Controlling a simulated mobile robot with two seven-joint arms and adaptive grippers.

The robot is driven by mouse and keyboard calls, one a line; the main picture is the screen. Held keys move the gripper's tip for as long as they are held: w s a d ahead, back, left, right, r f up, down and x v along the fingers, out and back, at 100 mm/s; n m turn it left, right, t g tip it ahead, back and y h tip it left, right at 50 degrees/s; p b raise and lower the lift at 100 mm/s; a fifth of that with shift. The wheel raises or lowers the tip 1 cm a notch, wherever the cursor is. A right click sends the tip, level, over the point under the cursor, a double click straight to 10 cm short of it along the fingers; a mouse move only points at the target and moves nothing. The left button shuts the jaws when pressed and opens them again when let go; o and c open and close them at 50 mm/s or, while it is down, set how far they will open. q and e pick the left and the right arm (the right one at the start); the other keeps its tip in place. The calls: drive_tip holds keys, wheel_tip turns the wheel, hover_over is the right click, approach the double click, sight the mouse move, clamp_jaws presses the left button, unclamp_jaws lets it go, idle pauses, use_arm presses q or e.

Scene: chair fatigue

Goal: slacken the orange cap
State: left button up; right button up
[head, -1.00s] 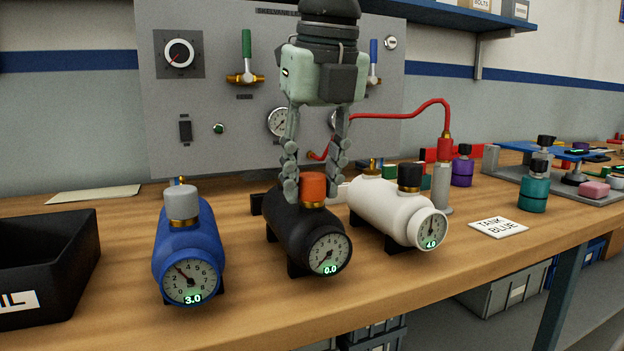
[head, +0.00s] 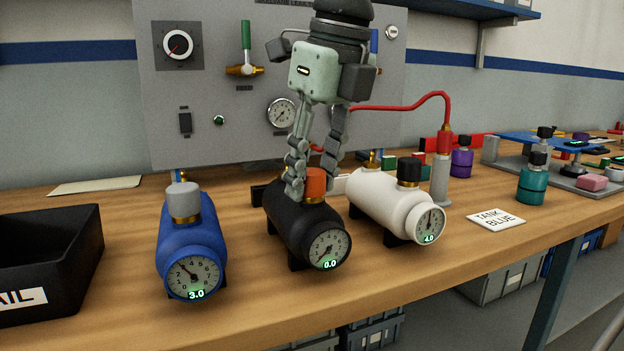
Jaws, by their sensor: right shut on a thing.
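The orange cap (head: 316,184) sits on a brass collar on top of the black tank (head: 300,228), whose gauge reads 0.0. My right gripper (head: 314,186) reaches down from above with its fingers around the cap and is shut on it. One finger covers the cap's left front side, and the other is partly behind its right side. The gripper's body is turned at an angle above the tank. My left gripper is not in view.
A blue tank (head: 192,240) with a grey cap reads 3.0 at left. A white tank (head: 385,208) with a black cap reads 4.0 close at right. A black bin (head: 50,255) stands at far left. A card (head: 497,219) reads "TANK BLUE". The front table edge is mostly clear.

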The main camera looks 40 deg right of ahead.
drive_tip(key=shift+r+n+p, duration=0.2)
drive_tip(key=shift+n+p, duration=0.4)
drive_tip(key=shift+n, duration=0.2)
drive_tip(key=shift+f+n+y+p, duration=0.15)
drive_tip(key=shift+n+y+p, duration=0.35)
drive_tip(key=shift+n, duration=0.7)
drive_tip(key=o, duration=1)
drive_tip(key=shift+o, duration=0.2)
